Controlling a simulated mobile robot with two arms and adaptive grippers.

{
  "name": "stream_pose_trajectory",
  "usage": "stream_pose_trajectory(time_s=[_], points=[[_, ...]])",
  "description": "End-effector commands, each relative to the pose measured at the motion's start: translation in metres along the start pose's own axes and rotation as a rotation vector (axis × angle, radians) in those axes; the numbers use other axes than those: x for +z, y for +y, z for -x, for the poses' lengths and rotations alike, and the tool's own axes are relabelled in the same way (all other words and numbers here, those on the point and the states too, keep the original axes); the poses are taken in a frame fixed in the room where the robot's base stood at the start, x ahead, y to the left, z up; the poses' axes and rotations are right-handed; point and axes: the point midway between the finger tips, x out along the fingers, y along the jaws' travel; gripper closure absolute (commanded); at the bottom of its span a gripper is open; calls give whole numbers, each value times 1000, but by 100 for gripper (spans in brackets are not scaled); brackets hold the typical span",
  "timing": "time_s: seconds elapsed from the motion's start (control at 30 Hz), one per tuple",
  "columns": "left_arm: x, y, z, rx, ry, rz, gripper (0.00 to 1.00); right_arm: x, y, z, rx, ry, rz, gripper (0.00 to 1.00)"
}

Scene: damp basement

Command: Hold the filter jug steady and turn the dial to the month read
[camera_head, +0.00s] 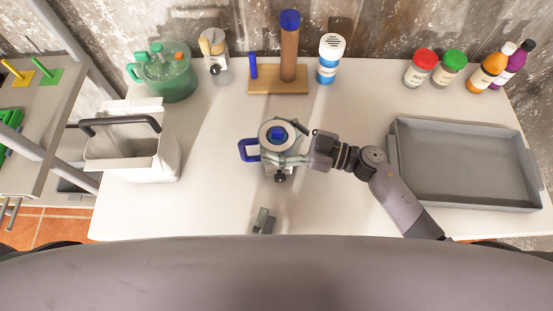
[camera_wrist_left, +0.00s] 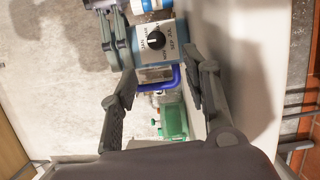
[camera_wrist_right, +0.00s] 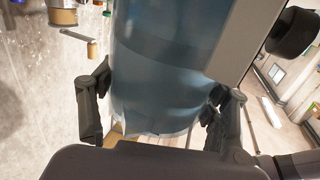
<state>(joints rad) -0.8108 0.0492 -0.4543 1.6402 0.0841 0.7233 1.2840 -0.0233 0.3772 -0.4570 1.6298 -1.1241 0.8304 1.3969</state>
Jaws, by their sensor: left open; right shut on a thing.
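The filter jug (camera_head: 268,134) stands upright mid-table, with a pale lid, blue knob and blue handle (camera_head: 247,150). My right gripper (camera_head: 287,158) is shut around its body; the bluish jug wall (camera_wrist_right: 165,70) fills the space between the fingers in the right wrist view. The black dial (camera_wrist_left: 155,41) sits on a white plate with month letters, JAN, SEP and JUL among them; it has a white mark, but I cannot tell which month it points to. The dial also shows in the right wrist view (camera_wrist_right: 292,31). My left gripper (camera_head: 263,222) is open and empty, apart from the dial, near the table's front edge.
A green pitcher (camera_head: 165,75), a glass jar (camera_head: 215,58), a wooden stand (camera_head: 278,84) and a blue-white bottle (camera_head: 329,62) stand behind. A white bin (camera_head: 130,150) is left, a grey tray (camera_head: 460,195) right. Several spice jars and bottles stand back right. The front left table is clear.

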Motion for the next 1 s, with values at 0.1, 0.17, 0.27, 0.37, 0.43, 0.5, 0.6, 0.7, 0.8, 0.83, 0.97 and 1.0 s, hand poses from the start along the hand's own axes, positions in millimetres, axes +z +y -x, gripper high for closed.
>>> stream_pose_trajectory(time_s=[0.1, 0.17, 0.27, 0.37, 0.43, 0.5, 0.6, 0.7, 0.8, 0.83, 0.97, 1.0], points=[[-17, 9, 0, -72, -78, -116, 56, 0, 0, 0, 1, -1, 0, 74], [-23, 16, 1, -113, -125, -180, 56, 0, 0, 0, 1, -1, 0, 74], [-29, 27, 3, -175, -208, -280, 56, 0, 0, 0, 1, -1, 0, 74], [-31, 38, 7, -224, -283, -362, 56, 0, 0, 0, 1, -1, 0, 74], [-31, 44, 9, -249, -325, -406, 56, 0, 0, 0, 1, -1, 0, 74], [-31, 48, 11, -265, -355, -437, 56, 0, 0, 0, 1, -1, 0, 74], [-30, 50, 10, -278, -378, -459, 56, 0, 0, 0, 1, -1, 0, 74], [-27, 48, 2, -280, -381, -465, 56, 0, 0, 0, 1, -1, 0, 74], [-22, 43, -14, -277, -380, -463, 56, 0, 0, 0, 1, -1, 0, 74], [-21, 40, -19, -278, -379, -464, 56, 0, 0, 0, 1, -1, 0, 74], [-13, 31, -43, -278, -379, -462, 56, 0, 0, 0, 0, -1, 0, 74], [-10, 28, -50, -278, -379, -462, 56, 0, 0, 0, 0, -1, 0, 74]])
